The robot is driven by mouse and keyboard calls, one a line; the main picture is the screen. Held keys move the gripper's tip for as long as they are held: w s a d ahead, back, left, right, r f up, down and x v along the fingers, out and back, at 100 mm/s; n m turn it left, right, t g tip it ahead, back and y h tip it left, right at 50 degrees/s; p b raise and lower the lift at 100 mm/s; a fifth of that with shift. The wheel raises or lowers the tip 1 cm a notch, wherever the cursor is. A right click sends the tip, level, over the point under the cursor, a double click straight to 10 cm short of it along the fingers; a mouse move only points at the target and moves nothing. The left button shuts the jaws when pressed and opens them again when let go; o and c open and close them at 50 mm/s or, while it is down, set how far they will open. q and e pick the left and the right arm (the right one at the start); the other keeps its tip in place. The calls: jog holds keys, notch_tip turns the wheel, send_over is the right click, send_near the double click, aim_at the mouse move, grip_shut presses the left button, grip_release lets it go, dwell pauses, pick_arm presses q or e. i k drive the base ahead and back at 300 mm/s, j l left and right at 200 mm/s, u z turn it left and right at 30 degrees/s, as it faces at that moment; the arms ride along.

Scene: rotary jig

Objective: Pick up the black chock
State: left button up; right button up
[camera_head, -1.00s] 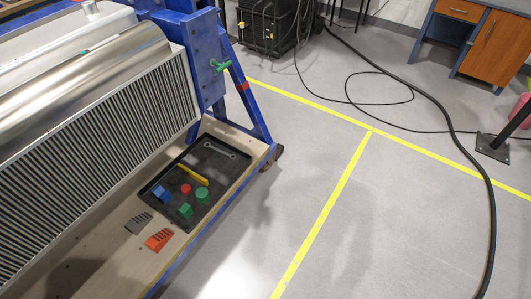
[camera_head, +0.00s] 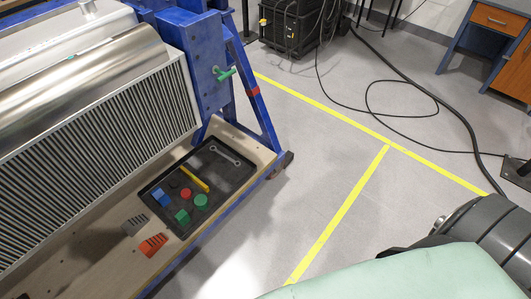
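A dark grey, ridged wedge (camera_head: 134,225) lies on the wooden base board at lower left and looks the closest to a black chock. An orange ridged wedge (camera_head: 152,244) lies just to its right and nearer, with a small gap between them. Neither of my grippers is in view. A pale green and dark grey part of my own arm fills the lower right, well away from the wedges.
A black tray (camera_head: 232,181) beside the wedges holds blue, green, red and yellow pieces. The ribbed machine (camera_head: 95,145) and blue frame (camera_head: 200,60) stand behind. Black cables (camera_head: 425,75) lie on the floor. The yellow-lined floor (camera_head: 340,220) right of the board is clear.

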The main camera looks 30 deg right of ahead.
aim_at(290, 155)
jog(key=i+l+u, duration=0.15)
jog(key=l+u, duration=0.2)
jog(key=l, duration=1.1)
jog(key=l+u, duration=0.35)
jog(key=l, duration=1.1)
